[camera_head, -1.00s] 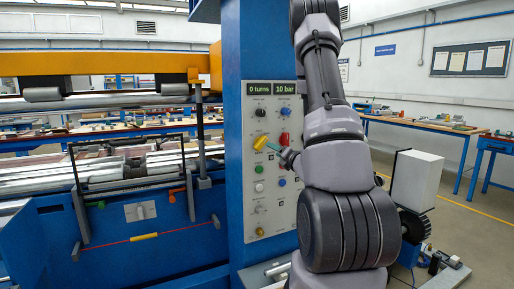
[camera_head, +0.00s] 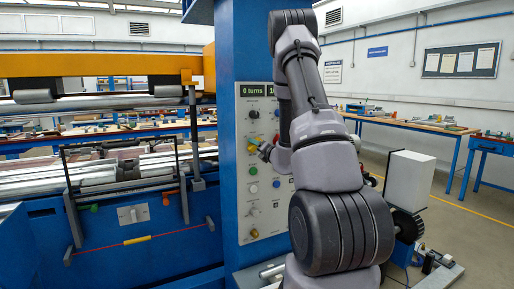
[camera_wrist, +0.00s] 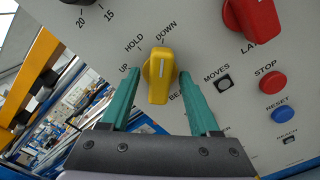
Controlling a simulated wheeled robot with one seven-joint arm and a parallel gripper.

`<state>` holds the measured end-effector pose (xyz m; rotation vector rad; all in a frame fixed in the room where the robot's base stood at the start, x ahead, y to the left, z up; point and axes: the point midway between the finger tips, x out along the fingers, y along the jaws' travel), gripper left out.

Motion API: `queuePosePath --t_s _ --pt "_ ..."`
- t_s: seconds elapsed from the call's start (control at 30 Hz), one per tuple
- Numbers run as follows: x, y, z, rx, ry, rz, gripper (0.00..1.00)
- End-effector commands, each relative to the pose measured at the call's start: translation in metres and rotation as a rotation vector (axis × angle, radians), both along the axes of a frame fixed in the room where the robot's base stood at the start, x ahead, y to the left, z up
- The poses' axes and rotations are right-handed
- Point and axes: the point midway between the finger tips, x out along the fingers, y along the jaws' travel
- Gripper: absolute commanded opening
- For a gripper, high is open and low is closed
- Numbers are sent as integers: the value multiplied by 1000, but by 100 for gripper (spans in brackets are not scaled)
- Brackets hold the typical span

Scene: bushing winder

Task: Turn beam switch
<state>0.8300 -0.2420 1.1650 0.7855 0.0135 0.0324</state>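The yellow beam switch (camera_wrist: 159,75) sits on the grey panel in the wrist view, with UP, HOLD and DOWN printed around it. Its handle points close to DOWN. My gripper (camera_wrist: 163,85) is open, with one green finger to the left of the handle and one to the right. Gaps show between both fingers and the handle. In the head view the switch (camera_head: 252,148) is a small yellow spot beside my gripper, and the fingertips cannot be made out.
A red knob (camera_wrist: 253,18), a red STOP button (camera_wrist: 272,82) and a blue RESET button (camera_wrist: 283,108) are to the right of the switch. A black knob is at the upper left. The blue column (camera_head: 228,250) carries the panel beside the winder's rollers.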

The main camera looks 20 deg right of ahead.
Motion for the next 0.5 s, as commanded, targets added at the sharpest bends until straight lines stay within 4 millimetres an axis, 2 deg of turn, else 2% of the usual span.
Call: queuePosePath --t_s 0.03,0.1,0.17,0.5 --pt "0 0 0 0 0 0 47" --pt "0 0 0 0 0 0 20" --pt "0 0 0 0 0 0 0" --pt "0 0 0 -32 -1 0 0"
